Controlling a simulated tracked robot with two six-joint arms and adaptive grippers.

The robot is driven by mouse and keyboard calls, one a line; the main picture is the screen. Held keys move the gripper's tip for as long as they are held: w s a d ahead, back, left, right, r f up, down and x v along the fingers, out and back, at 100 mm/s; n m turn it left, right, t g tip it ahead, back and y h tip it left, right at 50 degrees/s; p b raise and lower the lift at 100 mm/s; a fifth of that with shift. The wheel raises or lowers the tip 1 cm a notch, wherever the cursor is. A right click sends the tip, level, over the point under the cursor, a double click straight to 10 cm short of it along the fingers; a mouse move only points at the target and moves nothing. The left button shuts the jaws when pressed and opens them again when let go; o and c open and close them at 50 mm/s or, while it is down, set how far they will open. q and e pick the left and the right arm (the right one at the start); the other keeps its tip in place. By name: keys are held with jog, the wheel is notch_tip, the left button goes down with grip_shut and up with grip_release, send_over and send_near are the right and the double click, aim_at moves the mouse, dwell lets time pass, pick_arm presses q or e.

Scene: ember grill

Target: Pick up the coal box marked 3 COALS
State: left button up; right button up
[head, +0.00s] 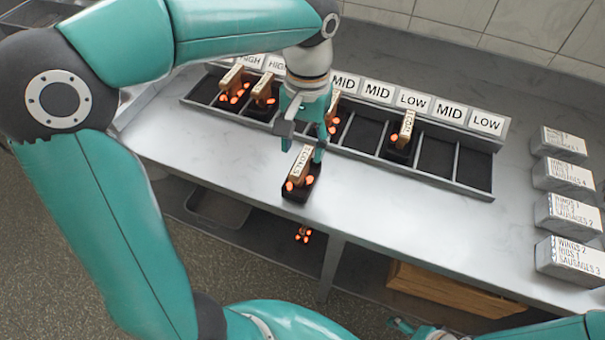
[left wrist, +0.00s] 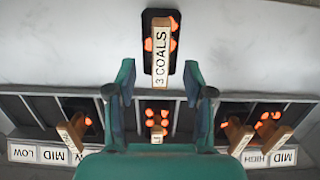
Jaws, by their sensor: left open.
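The coal box marked 3 COALS (head: 299,178) is a small black tray with glowing coals and a wooden labelled handle. It stands on the grey counter in front of the slotted rack. In the left wrist view the box (left wrist: 160,52) is at top centre, its label readable. My left gripper (head: 303,140) is open above it. In the left wrist view the two fingers (left wrist: 159,78) are on either side of the handle's near end, with gaps on both sides. Part of the box is hidden behind the gripper in the head view. A teal part at the bottom edge may be my right gripper (head: 405,326).
The slotted rack (head: 470,190) behind holds several other coal boxes under HIGH, MID and LOW labels; some slots are empty. Several order blocks (head: 568,215) stand at the right. The counter (head: 400,225) right of the box is clear. A wooden crate (head: 450,290) is below.

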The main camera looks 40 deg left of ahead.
aim_at(302, 160)
pick_arm(q)
notch_tip(302, 160, down, 5)
jog(key=shift+s+r, duration=0.1)
jog(key=shift+s, duration=0.05)
grip_shut()
dwell(0.4)
